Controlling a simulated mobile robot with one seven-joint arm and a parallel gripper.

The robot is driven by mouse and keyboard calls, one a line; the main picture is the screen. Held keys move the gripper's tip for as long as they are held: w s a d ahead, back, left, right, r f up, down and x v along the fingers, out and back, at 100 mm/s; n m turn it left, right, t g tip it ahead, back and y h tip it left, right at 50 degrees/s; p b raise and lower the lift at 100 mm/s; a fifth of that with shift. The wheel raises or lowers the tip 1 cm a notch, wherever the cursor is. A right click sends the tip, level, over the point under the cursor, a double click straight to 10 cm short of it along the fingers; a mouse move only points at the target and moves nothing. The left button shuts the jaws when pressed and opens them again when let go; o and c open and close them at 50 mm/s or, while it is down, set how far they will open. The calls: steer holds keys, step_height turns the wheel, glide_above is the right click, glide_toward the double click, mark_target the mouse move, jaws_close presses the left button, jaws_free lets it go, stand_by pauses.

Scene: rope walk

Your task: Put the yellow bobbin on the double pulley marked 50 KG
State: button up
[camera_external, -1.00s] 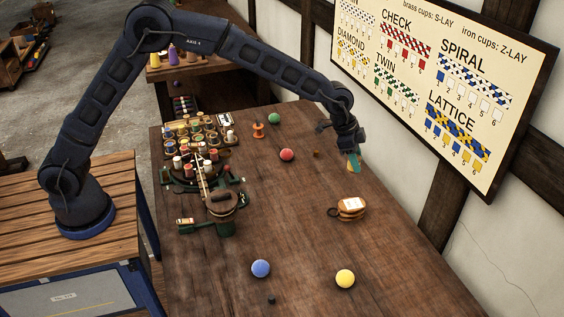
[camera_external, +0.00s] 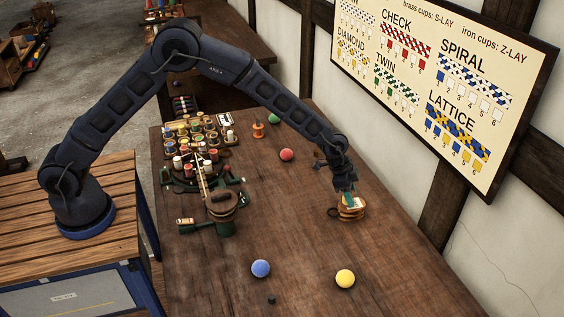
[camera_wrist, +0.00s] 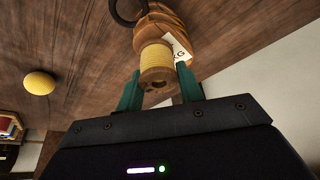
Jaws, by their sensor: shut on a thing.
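The yellow bobbin (camera_wrist: 155,54), yellow thread with a wooden flange, is held between the green fingers of my gripper (camera_wrist: 158,92) in the wrist view. The wooden double pulley (camera_wrist: 172,20) with a dark ring is just beyond the bobbin. In the external view my gripper (camera_external: 350,197) is over the pulley (camera_external: 351,214), pointing down. The bobbin is hard to make out there. I cannot tell whether the bobbin touches the pulley.
A yellow ball (camera_external: 345,279) and a blue ball (camera_external: 260,268) lie toward the front of the table. A red ball (camera_external: 286,154) and a green ball (camera_external: 274,118) lie farther back. A rack of spools (camera_external: 198,132) and a green-based device (camera_external: 222,208) stand left. The wall rises at right.

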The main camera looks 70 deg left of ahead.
steer(key=shift+f, duration=0.35)
steer(key=shift+f, duration=0.1)
steer(key=o, duration=1)
steer(key=shift+c, duration=0.2)
